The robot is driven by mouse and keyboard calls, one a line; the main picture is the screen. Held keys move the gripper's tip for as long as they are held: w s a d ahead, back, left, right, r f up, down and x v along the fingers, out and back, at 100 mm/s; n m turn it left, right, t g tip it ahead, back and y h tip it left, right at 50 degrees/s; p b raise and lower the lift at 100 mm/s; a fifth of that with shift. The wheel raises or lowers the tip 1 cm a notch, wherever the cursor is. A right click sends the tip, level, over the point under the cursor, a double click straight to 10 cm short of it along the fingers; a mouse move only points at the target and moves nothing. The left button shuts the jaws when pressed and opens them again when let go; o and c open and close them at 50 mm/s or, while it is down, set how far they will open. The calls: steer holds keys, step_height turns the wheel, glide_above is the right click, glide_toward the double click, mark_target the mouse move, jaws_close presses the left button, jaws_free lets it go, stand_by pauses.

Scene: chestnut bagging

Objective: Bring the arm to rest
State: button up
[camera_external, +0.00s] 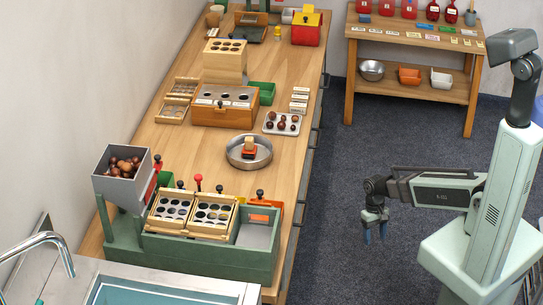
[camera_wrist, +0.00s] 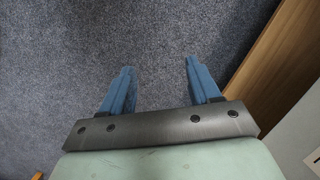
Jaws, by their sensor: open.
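My gripper (camera_external: 375,236) hangs at the end of my arm, pointing down over the dark carpet to the right of the long wooden bench (camera_external: 295,170). In the wrist view my gripper (camera_wrist: 160,85) shows two blue fingers set well apart. Nothing is between them but bare carpet (camera_wrist: 150,30). My gripper touches nothing. My forearm is held roughly level in front of my pale green column.
On the bench stand a green machine (camera_external: 190,257) with a hopper (camera_external: 120,188) of chestnuts, a round metal pan (camera_external: 265,160) and a white tray (camera_external: 270,131). A side table (camera_external: 415,42) stands at the back. Carpet around my gripper is clear.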

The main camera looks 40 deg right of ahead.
steer(key=s+d+f+n+g, duration=0.1)
steer(key=s+f+g, duration=0.1)
steer(key=s, duration=1)
steer(key=s+d+f+n+g+h, duration=0.1)
steer(key=s+f, duration=0.3)
steer(key=s, duration=0.8)
steer(key=shift+s+f+g, duration=0.25)
steer(key=shift+f+g, duration=0.05)
steer(key=shift+g, duration=0.1)
